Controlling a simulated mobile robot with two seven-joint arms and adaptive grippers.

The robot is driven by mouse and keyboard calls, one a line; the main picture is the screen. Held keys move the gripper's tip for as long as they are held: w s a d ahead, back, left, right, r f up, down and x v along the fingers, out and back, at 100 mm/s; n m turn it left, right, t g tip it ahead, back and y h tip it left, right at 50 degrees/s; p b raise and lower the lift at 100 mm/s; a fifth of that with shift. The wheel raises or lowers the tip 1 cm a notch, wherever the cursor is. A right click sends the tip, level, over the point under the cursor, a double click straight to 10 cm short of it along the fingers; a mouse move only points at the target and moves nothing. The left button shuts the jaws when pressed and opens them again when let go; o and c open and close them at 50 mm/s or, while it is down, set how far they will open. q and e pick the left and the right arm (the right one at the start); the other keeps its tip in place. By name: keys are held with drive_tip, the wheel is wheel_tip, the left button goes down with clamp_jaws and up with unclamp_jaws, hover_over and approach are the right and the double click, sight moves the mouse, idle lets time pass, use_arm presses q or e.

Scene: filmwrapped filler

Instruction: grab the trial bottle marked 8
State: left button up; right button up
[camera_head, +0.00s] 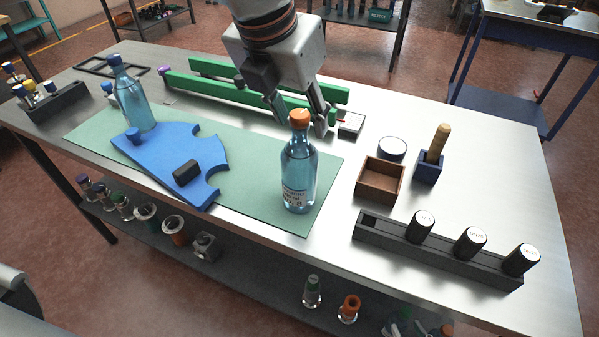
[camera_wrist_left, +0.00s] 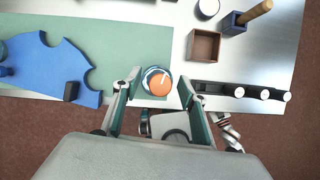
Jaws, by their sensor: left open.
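A clear blue bottle with an orange cap (camera_head: 298,168) stands upright on the green mat (camera_head: 250,200); its label is too small to read. A second blue bottle with a blue cap (camera_head: 131,100) stands at the left; I see no readable 8 on either. My left gripper (camera_head: 301,124) is open at the orange cap's height, with fingers on either side of it. In the left wrist view, the orange cap (camera_wrist_left: 159,84) shows between the open fingertips (camera_wrist_left: 158,82); I cannot tell whether they touch it. My right gripper is not in view.
A blue plate (camera_head: 165,165) with a black block lies left of the bottle. A brown box (camera_head: 380,180), a blue holder with a wooden handle (camera_head: 428,168) and a black rack (camera_head: 440,255) with black-capped vials stand to the right. Green bars (camera_head: 225,90) lie behind.

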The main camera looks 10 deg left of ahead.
use_arm(q)
drive_tip(key=shift+w+f, duration=0.1)
drive_tip(key=shift+f, duration=0.1)
clamp_jaws()
drive_tip(key=shift+r, duration=0.1)
drive_tip(key=shift+r, duration=0.1)
